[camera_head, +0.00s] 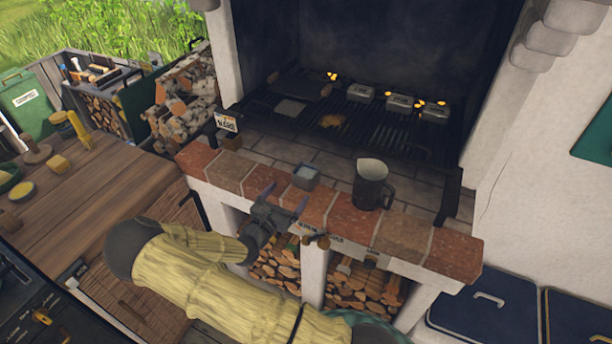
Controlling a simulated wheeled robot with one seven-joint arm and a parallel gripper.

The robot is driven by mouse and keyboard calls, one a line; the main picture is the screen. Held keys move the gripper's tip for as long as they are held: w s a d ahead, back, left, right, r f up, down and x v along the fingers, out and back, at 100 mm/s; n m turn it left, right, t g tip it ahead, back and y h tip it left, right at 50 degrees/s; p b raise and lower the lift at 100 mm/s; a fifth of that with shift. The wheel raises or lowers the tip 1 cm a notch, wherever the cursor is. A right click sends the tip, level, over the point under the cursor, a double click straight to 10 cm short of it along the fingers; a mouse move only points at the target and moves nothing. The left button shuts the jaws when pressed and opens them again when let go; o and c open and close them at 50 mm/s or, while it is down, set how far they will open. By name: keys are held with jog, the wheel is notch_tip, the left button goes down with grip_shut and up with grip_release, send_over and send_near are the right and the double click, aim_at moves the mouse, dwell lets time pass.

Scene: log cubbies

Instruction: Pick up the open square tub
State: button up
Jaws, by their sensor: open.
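The open square tub (306,177) is a small grey box with a pale inside. It sits upright on the brick ledge (232,174) in front of the grill. My gripper (285,197) is at the ledge's front edge, just in front and to the left of the tub. Its two fingers are spread apart and point toward the ledge. The right finger ends close below the tub; I cannot tell whether it touches. Nothing shows between the fingers.
A dark metal jug (371,186) stands on the ledge to the right of the tub. A small sign (226,122) on a block stands at the left. The grill grate (330,118) behind holds several metal boxes and glowing embers. Firewood cubbies (357,288) lie below the ledge.

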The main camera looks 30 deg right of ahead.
aim_at(300, 178)
jog(key=p+x, duration=0.1)
jog(key=x, duration=0.5)
jog(key=shift+w+d+p, duration=0.2)
jog(key=shift+d+p, duration=0.1)
jog(key=shift+p, duration=0.05)
jog(key=shift+p+x, duration=1.25)
jog(key=shift+x, duration=1.4)
jog(key=shift+s+f, duration=0.1)
jog(key=c, duration=1.2)
jog(key=shift+r, duration=0.25)
jog(key=shift+r+b, duration=1.2)
jog(key=shift+r, duration=3.6)
